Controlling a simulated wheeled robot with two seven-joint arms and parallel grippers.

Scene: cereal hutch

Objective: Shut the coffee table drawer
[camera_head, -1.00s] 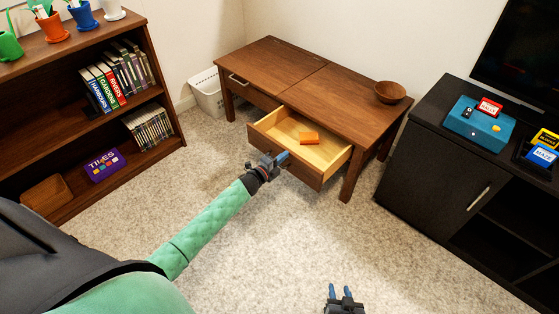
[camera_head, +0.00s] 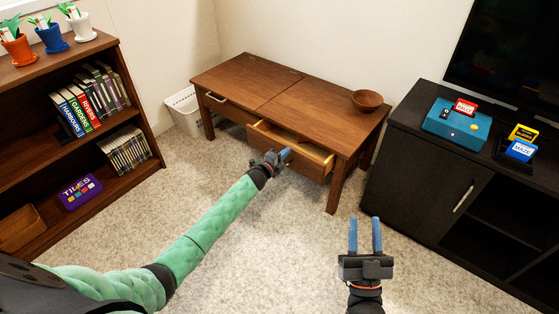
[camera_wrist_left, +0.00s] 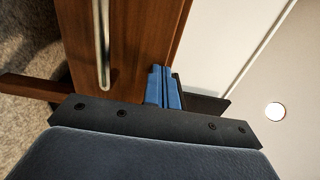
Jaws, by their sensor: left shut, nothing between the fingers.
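The wooden coffee table (camera_head: 315,98) stands against the back wall. Its right drawer (camera_head: 308,170) is partly open; a strip of its pale inside shows between the front and the tabletop. My left gripper (camera_head: 284,155) is shut and empty, at the drawer front. In the left wrist view, its blue fingers (camera_wrist_left: 163,88) are together beside a brown wooden front (camera_wrist_left: 145,40) with a metal handle (camera_wrist_left: 103,45). I cannot tell whether they touch it. My right gripper (camera_head: 364,222) is open and empty, in front of the table's right end.
A wooden bowl (camera_head: 367,100) sits on the tabletop's right end. The table's left drawer looks shut, and a white bin (camera_head: 185,112) stands beside it. A bookshelf (camera_head: 140,160) is at left, a black cabinet (camera_head: 420,170) at right. The carpet between is clear.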

